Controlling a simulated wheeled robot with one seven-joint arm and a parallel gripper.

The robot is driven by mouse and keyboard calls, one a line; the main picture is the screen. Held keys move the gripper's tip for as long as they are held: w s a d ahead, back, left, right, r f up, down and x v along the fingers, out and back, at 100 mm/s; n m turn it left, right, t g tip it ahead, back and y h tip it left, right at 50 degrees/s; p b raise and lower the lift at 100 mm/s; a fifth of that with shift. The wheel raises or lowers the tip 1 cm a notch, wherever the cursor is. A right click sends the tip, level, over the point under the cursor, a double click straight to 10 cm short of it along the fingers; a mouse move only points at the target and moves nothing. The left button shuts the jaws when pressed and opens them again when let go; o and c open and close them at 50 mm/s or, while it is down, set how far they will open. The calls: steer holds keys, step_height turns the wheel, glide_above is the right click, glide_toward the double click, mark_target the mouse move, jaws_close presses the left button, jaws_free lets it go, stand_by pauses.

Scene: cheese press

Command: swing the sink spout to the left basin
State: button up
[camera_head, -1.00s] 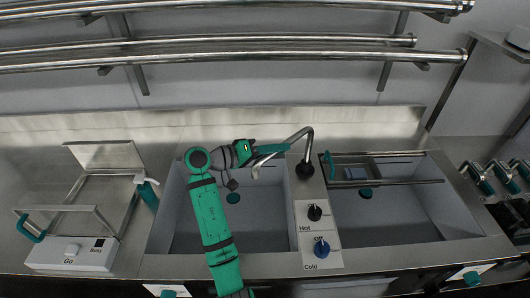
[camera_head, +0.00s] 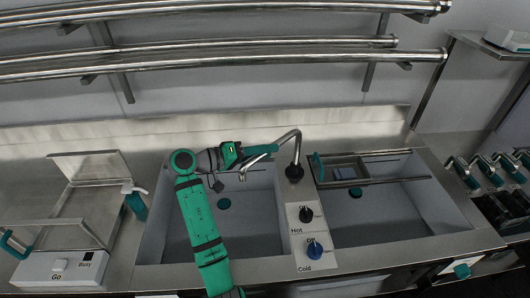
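The sink spout (camera_head: 272,147) is a bent metal tube. It rises from a dark base (camera_head: 294,171) on the divider between the two basins. Its outlet end points left and hangs over the left basin (camera_head: 255,235). My green and grey gripper (camera_head: 262,148) lies sideways just behind the spout's arm, with its fingers pointing right. The fingers overlap the spout in the picture. I cannot tell whether they touch it or how far apart they are. The right basin (camera_head: 400,215) has a metal tray (camera_head: 345,172) set across its back left.
A hot knob (camera_head: 306,213) and a cold knob (camera_head: 315,249) stand on the divider. A soap dispenser (camera_head: 136,203) stands left of the left basin, beside a framed press-like unit (camera_head: 75,262). Metal rails (camera_head: 220,62) run along the back wall.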

steer(key=shift+a, duration=0.1)
steer(key=v, duration=1)
steer(key=shift+s+a, duration=0.15)
steer(key=shift+a, duration=0.1)
steer(key=shift+r, duration=0.1)
